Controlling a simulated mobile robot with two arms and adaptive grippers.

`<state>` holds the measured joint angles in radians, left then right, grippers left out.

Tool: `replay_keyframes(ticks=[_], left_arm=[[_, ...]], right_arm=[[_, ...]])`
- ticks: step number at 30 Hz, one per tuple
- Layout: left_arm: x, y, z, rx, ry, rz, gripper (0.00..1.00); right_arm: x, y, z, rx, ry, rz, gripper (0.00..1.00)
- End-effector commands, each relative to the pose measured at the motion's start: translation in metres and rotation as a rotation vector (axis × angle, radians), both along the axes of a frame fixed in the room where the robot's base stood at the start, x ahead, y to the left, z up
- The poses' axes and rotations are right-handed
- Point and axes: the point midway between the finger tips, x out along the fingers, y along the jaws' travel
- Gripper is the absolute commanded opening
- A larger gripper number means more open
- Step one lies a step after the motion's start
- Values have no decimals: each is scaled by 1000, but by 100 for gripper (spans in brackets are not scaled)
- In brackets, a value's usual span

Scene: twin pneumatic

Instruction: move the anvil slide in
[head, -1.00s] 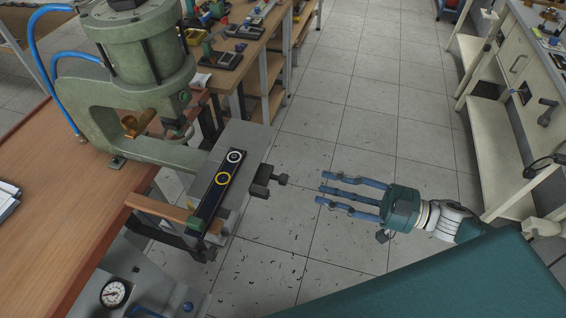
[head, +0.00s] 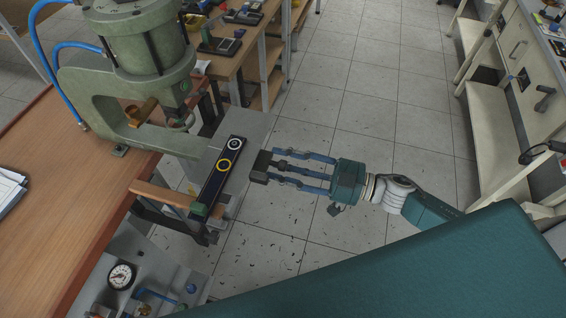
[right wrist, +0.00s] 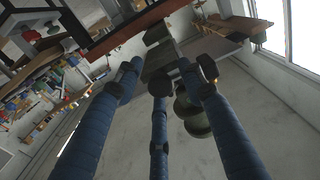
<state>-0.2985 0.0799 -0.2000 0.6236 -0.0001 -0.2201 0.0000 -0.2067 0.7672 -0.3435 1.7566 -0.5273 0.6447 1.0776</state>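The anvil slide (head: 218,182) is a dark strip with a white ring and a yellow ring, on a grey plate under the green press (head: 130,95). It sticks out past the bench edge. A black handle (head: 260,166) stands off its right side. My right gripper (head: 279,166) has three blue fingers, spread and straight, pointing left. Their tips are at the handle's right side; I cannot tell whether they touch it. In the right wrist view the fingers (right wrist: 160,76) are apart with nothing clearly held between them. My left gripper is not in view.
A wooden bench (head: 75,200) carries the press at left. A pressure gauge (head: 122,276) sits on a grey panel below. Blue hoses (head: 40,55) run up to the press. Open tiled floor (head: 370,130) lies to the right, with a cream workbench (head: 500,130) beyond.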

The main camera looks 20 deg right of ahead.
Motion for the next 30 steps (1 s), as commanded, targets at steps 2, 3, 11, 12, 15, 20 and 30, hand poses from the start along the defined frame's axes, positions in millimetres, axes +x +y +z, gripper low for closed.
replay_keyframes(ticks=[2,3,11,12,15,20,30], left_arm=[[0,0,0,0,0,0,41],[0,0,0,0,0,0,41],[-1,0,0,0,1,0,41],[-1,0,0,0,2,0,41],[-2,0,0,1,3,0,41],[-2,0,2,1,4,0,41],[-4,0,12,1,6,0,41]], right_arm=[[0,0,0,0,0,0,40],[0,0,0,0,0,0,40],[0,0,0,0,0,0,0],[0,-1,0,0,0,0,0],[0,0,0,0,0,-1,0],[10,12,2,2,-3,-2,0],[60,87,2,3,-2,-2,0]])
